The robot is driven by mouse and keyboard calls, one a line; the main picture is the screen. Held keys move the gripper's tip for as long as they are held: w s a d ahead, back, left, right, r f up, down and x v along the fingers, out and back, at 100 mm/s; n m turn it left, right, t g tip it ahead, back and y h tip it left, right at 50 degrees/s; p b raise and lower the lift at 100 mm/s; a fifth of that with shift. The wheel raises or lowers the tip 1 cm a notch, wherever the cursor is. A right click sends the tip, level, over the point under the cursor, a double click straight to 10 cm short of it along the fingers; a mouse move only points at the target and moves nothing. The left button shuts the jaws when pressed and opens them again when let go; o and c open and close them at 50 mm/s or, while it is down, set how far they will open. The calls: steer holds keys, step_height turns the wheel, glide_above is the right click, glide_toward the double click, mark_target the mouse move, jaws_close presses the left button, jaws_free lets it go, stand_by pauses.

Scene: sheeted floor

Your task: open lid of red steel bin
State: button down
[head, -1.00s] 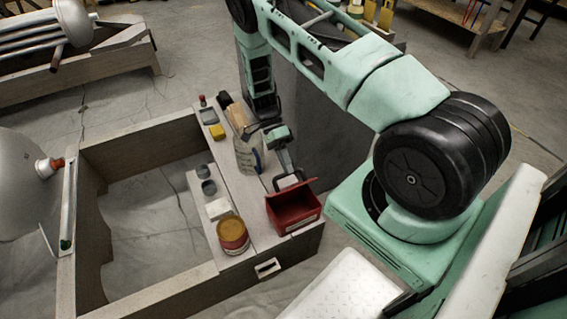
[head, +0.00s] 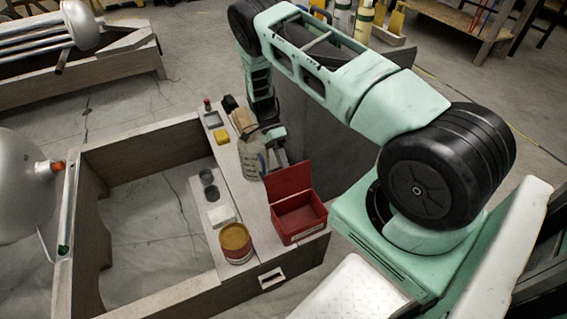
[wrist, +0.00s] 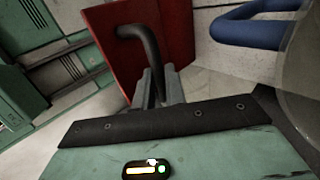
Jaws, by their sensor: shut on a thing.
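The red steel bin (head: 299,218) stands on the bench corner in the head view, its open top showing the inside. Its red lid (head: 288,180) stands about upright at the bin's far edge. In the wrist view the lid (wrist: 185,40) fills the upper middle, with a dark bent handle (wrist: 139,32) on it. My gripper (wrist: 160,82) is shut on this handle, which runs down between its two fingers. In the head view my gripper is behind the lid, and its fingertips are hidden.
A clear jug (head: 249,160) stands close left of my gripper; its blue handle (wrist: 245,25) shows in the wrist view. An orange-topped can (head: 236,243) stands left of the bin. A yellow block (head: 222,138) lies farther back. A dark panel rises right of the bench.

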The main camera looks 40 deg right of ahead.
steer(key=shift+s+a+f, duration=0.1)
steer(key=shift+f, duration=0.25)
steer(key=c, duration=1.5)
jaws_free()
steer(key=shift+o, duration=0.2)
steer(key=shift+r, duration=0.1)
steer(key=v, duration=1.7)
steer(key=shift+w+p, duration=0.3)
steer(key=shift+r, duration=0.15)
